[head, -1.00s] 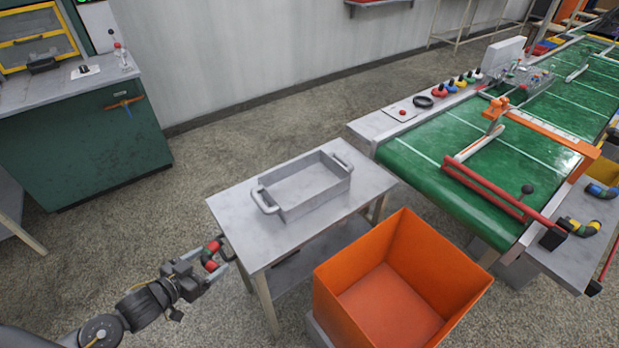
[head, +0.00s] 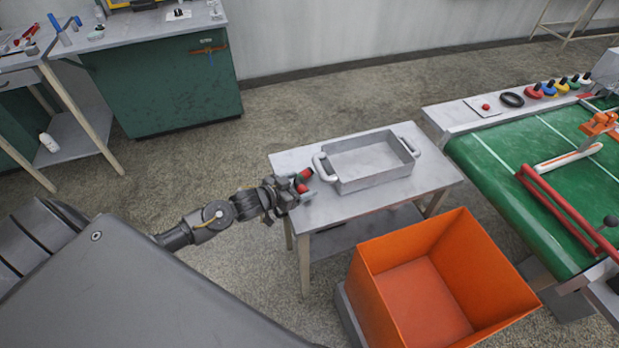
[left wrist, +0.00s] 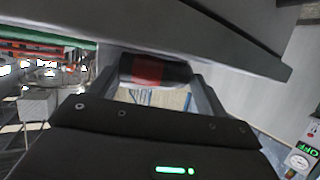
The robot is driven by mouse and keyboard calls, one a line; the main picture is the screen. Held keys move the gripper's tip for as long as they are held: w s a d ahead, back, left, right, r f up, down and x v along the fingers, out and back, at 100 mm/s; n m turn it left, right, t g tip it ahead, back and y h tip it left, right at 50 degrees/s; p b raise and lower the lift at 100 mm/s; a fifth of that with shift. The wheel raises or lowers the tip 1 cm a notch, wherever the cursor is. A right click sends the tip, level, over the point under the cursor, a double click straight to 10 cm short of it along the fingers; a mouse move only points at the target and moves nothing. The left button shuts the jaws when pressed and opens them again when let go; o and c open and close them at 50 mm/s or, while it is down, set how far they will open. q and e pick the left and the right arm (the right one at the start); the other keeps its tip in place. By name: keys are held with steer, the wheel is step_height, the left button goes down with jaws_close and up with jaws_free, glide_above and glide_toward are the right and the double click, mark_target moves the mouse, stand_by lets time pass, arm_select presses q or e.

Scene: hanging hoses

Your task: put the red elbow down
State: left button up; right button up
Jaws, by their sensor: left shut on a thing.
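The red elbow (head: 304,175) has red and dark bands and is held in my left gripper (head: 297,187). In the head view it is at the left edge of the small grey table (head: 340,209), beside the grey tray's left handle. I cannot tell whether it touches the table. In the left wrist view the red elbow (left wrist: 152,71) lies across between the two fingers, which are shut on it. A large grey surface fills the top of that view. My right gripper is not in view.
The grey tray (head: 345,186) takes up much of the small table. An orange bin (head: 375,289) stands in front of it. A green conveyor (head: 500,190) is at the right. A green cabinet (head: 165,90) stands at the back left. Open floor lies between.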

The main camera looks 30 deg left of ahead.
mark_target(309, 185)
arm_select(q)
steer(key=shift+w+d, duration=0.1)
steer(key=shift+w, duration=0.2)
steer(key=w, duration=0.1)
steer(key=w+d, duration=0.1)
steer(key=w, duration=0.1)
steer(key=shift+w+d, duration=0.1)
steer(key=shift+w, duration=0.15)
steer(key=shift+p, duration=0.45)
steer(key=shift+s+f, duration=0.1)
steer(key=shift+s, duration=0.05)
steer(key=shift+f, duration=0.15)
steer(key=o, duration=1)
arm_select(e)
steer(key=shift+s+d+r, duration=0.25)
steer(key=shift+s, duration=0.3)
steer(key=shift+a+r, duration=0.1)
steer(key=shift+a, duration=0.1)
